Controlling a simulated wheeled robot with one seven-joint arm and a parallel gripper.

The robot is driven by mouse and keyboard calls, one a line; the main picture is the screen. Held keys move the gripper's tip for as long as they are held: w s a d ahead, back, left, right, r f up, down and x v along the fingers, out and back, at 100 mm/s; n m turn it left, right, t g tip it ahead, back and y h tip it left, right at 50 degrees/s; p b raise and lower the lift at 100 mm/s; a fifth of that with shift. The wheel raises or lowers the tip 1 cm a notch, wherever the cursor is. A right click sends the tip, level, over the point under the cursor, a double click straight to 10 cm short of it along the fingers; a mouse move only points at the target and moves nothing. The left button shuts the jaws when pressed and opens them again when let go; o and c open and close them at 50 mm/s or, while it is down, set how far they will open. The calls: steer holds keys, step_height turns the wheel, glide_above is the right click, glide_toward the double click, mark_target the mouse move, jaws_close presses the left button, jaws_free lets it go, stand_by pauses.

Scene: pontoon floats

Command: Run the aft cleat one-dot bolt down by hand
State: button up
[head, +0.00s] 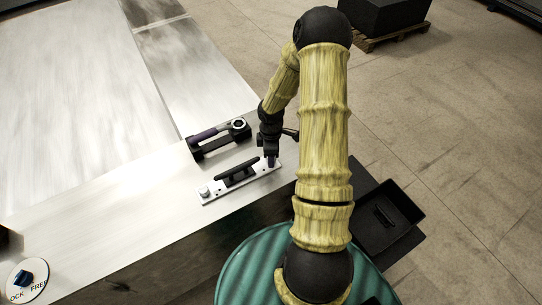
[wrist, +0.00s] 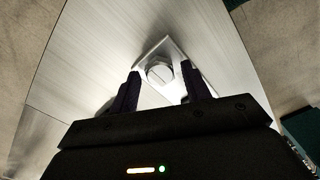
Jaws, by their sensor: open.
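A pale metal cleat plate (head: 213,198) with a black cleat horn (head: 240,175) lies near the edge of the metal deck. A bolt (head: 205,191) stands at its left end. My gripper (head: 270,161) is over the right end of the plate. In the wrist view my gripper (wrist: 162,82) is open, with dark fingers apart on either side of a round bolt head (wrist: 160,73) at the plate's pointed end. The bolt head appears just beyond the fingertips; contact cannot be told. No dot mark can be made out on either bolt.
A lock/free knob (head: 25,280) is at lower left. A black tray (head: 392,230) is right of my arm. The deck's left side is clear.

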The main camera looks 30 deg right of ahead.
steer(key=c, duration=0.8)
steer(key=m+b, duration=0.1)
steer(key=m, duration=0.2)
steer(key=shift+w+f+m+b, duration=0.1)
steer(key=shift+f+m+b, duration=0.05)
steer(key=shift+m+b, duration=0.25)
steer(key=m+b, duration=0.1)
steer(key=m, duration=0.4)
steer(key=m+b, duration=0.1)
steer(key=m, duration=0.2)
